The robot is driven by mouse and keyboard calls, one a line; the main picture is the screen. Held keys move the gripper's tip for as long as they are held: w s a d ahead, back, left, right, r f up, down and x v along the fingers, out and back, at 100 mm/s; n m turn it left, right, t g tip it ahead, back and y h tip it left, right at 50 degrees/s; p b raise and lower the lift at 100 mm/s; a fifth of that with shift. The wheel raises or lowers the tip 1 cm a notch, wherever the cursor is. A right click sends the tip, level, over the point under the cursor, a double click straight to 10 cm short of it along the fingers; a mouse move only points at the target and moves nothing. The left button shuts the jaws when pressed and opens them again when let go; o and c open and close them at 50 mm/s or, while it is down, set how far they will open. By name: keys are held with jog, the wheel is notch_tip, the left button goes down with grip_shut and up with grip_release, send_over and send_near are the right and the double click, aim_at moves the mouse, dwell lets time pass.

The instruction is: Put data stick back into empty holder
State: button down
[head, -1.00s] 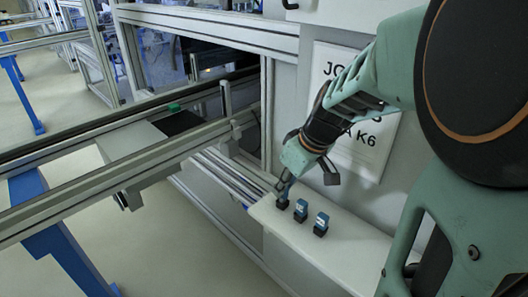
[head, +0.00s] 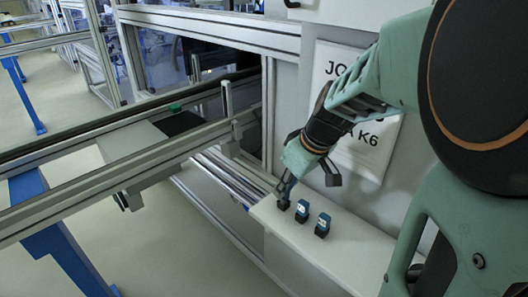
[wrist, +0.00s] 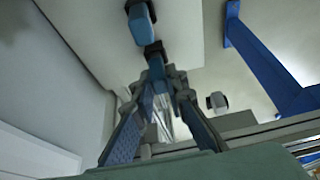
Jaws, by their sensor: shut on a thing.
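My gripper (head: 287,186) is over the left end of a white shelf (head: 340,258), pointing down. In the wrist view its fingers (wrist: 160,88) are shut on a blue data stick (wrist: 156,70). The stick's far end meets a small black holder (wrist: 154,50); how deep it sits in it I cannot tell. In the head view that holder (head: 283,204) is the leftmost on the shelf, and the fingers mostly hide the held stick. Two other blue sticks, a middle one (head: 302,202) and a right one (head: 323,221), stand upright in black holders.
A sign (head: 375,140) is on the wall behind my arm. A conveyor frame (head: 130,165) with a green item (head: 175,107) lies to the left of the shelf. The right part of the shelf is clear.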

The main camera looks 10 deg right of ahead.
jog(key=shift+f+b, duration=0.5)
jog(key=shift+b, duration=0.35)
dwell(0.7)
dwell(0.4)
jog(key=c, duration=1.3)
grip_release()
jog(key=shift+r, duration=0.15)
jog(key=p+v, duration=0.4)
jog(key=v, duration=0.3)
jog(key=shift+r, duration=0.35)
dwell(0.7)
jog(key=shift+s, duration=0.1)
